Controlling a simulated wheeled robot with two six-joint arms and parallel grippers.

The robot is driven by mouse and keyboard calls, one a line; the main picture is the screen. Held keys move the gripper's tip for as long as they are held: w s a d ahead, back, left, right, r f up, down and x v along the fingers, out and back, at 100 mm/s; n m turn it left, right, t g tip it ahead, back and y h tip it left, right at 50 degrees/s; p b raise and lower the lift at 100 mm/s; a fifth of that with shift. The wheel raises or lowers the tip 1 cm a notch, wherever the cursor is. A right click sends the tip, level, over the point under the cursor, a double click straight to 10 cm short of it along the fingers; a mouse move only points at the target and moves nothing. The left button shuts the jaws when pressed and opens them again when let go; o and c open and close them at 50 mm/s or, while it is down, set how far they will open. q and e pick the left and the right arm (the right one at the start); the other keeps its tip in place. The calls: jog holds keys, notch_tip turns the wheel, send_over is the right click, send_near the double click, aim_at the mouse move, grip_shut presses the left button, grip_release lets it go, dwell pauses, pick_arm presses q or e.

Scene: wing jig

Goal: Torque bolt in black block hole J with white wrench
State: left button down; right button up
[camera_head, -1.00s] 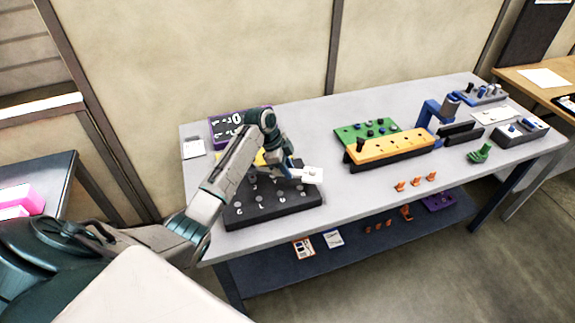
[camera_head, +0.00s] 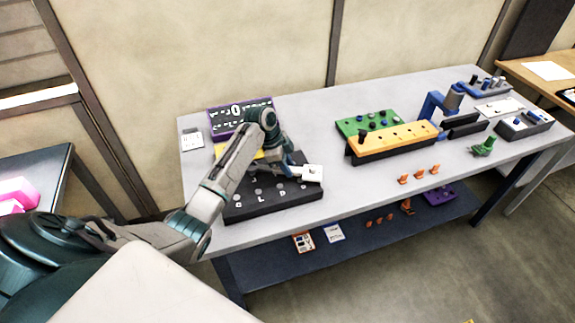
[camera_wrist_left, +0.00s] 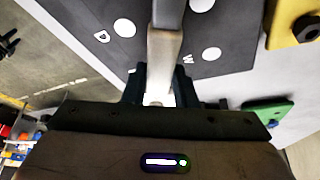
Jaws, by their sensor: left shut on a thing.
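The black block (camera_head: 270,208) lies near the left end of the grey bench, with rows of pale round spots and white letters. My left gripper (camera_head: 290,168) is over its back right part, shut on the white wrench (camera_head: 313,173), whose pale end sticks out to the right. In the left wrist view the fingers (camera_wrist_left: 158,88) grip the wrench's pale shaft (camera_wrist_left: 163,50), which runs over the block (camera_wrist_left: 115,45) between letters D and W. The wrench's far end is cut off there. My arm covers part of the block; I cannot clearly make out hole J or its bolt.
A purple lettered board (camera_head: 240,117) and a yellow piece (camera_head: 222,151) are behind the block. The orange-topped block (camera_head: 400,140) and green plate (camera_head: 352,126) stand mid-bench. Clear bench lies right of the black block.

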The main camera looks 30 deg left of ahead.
aim_at(286, 191)
pick_arm(q)
jog(key=shift+f+b, duration=0.4)
jog(key=shift+f, duration=0.35)
pick_arm(e)
jog(key=shift+w+d+f, duration=0.1)
jog(key=shift+w+f, duration=0.25)
jog(key=shift+w, duration=0.2)
jog(key=shift+a, duration=0.2)
pick_arm(q)
jog(key=shift+s+d+m+g+p, duration=0.2)
jog(key=shift+s+m+p, duration=0.05)
jog(key=shift+s+m, duration=0.25)
jog(key=shift+s+d+m+g+p, duration=0.15)
jog(key=shift+s+m+g+p, duration=0.05)
jog(key=shift+s+m, duration=0.5)
jog(key=shift+s, duration=0.05)
pick_arm(e)
jog(key=shift+s+d+r, duration=0.1)
jog(key=shift+r, duration=0.35)
jog(key=shift+d, duration=0.15)
pick_arm(q)
jog(key=shift+s+d+f+m+g, duration=0.1)
jog(key=shift+s+m+g, duration=0.2)
jog(key=shift+s+m, duration=0.35)
jog(key=shift+s+d+f+m+g, duration=0.1)
jog(key=shift+s+m+g, duration=0.2)
jog(key=shift+s+m, duration=0.3)
pick_arm(e)
jog(key=shift+r, duration=0.25)
